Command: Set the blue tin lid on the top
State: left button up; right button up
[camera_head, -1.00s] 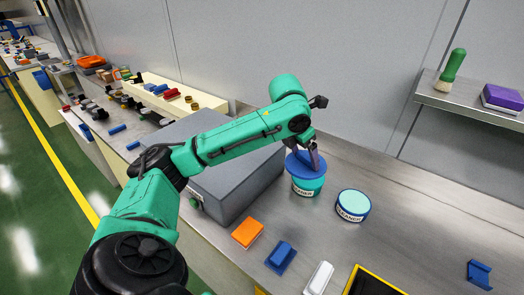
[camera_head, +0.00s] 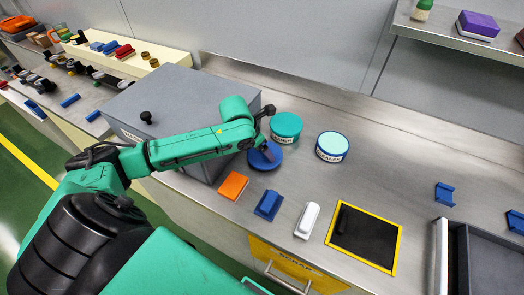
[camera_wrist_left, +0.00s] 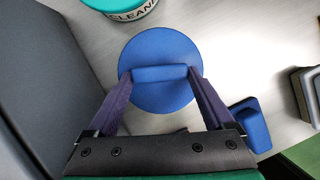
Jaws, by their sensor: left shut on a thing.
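The blue tin lid (camera_head: 268,160) is a round disc with a raised bar handle. My left gripper (camera_head: 266,152) is shut on that handle. In the left wrist view the fingers (camera_wrist_left: 160,76) grip both ends of the handle, with the lid (camera_wrist_left: 160,98) beyond them. The lid is in front of the teal tin (camera_head: 286,126), beside the grey box. I cannot tell whether it touches the bench. The teal tin's teal top is uncovered, and its edge shows in the left wrist view (camera_wrist_left: 118,6). A second tin (camera_head: 332,147), blue with a pale top, stands to its right.
A large grey box (camera_head: 175,95) stands left of the lid. Orange (camera_head: 233,186), blue (camera_head: 269,205) and white (camera_head: 307,220) blocks lie in front, near a yellow-edged black mat (camera_head: 398,240). The bench behind the tins is clear.

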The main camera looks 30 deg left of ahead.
pick_arm(q)
jog(key=shift+f, duration=0.65)
jog(key=shift+a, duration=0.1)
pick_arm(e)
jog(key=shift+d, duration=0.25)
pick_arm(q)
jog(key=shift+f, duration=0.15)
jog(key=o, duration=1.1)
pick_arm(e)
jog(key=shift+d, duration=0.2)
pick_arm(q)
jog(key=v, duration=1.2)
pick_arm(e)
jog(key=shift+r, duration=0.15)
